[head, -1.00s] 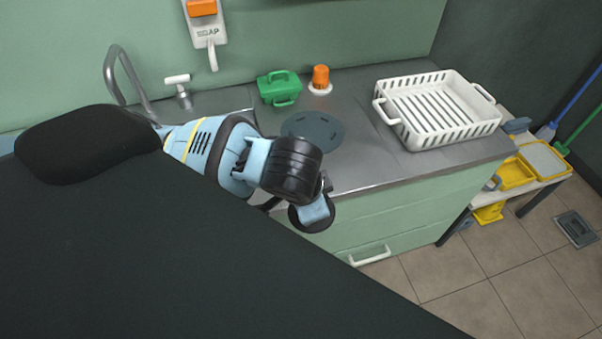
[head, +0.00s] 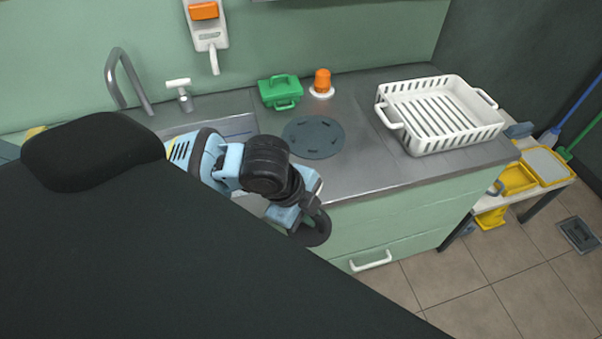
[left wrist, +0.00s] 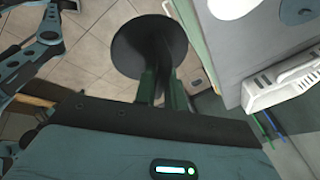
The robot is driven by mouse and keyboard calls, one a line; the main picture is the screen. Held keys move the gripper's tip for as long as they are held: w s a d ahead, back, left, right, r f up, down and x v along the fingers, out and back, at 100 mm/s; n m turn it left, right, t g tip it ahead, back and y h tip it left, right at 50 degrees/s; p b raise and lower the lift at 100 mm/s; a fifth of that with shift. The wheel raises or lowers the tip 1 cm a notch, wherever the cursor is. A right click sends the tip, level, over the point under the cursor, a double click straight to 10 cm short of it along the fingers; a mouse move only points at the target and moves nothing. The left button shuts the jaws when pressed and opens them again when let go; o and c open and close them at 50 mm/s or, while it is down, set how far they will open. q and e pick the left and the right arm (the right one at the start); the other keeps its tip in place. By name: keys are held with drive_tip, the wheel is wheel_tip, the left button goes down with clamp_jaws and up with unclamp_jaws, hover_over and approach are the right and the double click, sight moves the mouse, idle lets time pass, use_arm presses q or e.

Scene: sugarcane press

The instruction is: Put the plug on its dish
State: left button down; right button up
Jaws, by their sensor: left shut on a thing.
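The plug (head: 312,232) is a black round disc with a short stem, hanging in front of the counter edge. In the left wrist view the plug (left wrist: 143,45) is a dark disc beyond the fingers, its stem between them. My left gripper (left wrist: 163,84) is shut on the stem; it also shows in the head view (head: 308,208), partly hidden by the wrist. A dark grey round dish (head: 313,137) with short marks near its rim lies on the steel counter, beyond the gripper, with nothing on it. My right gripper is not in view.
A green caddy (head: 280,92) and an orange piece (head: 322,80) on a white base stand behind the dish. A white slatted crate (head: 440,115) stands right on the counter (head: 380,173). A sink (head: 215,128) with a tap (head: 125,80) is left.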

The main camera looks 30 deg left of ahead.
use_arm(q)
drive_tip(key=w+a, duration=0.3)
drive_tip(key=w, duration=0.1)
drive_tip(key=w+a+f, duration=0.1)
drive_tip(key=w+a, duration=0.2)
drive_tip(key=w, duration=0.1)
drive_tip(key=w+a, duration=0.3)
drive_tip(key=a, duration=0.1)
drive_tip(key=shift+w+f, duration=0.2)
drive_tip(key=shift+w, duration=0.2)
drive_tip(key=shift+a+f, duration=0.1)
drive_tip(key=shift+f, duration=1.65)
drive_tip(key=shift+f, duration=0.15)
drive_tip(key=c, duration=1.5)
unclamp_jaws()
drive_tip(key=shift+o, duration=0.2)
drive_tip(key=v, duration=1.2)
drive_tip(key=shift+p, duration=0.3)
drive_tip(key=shift+w, duration=0.1)
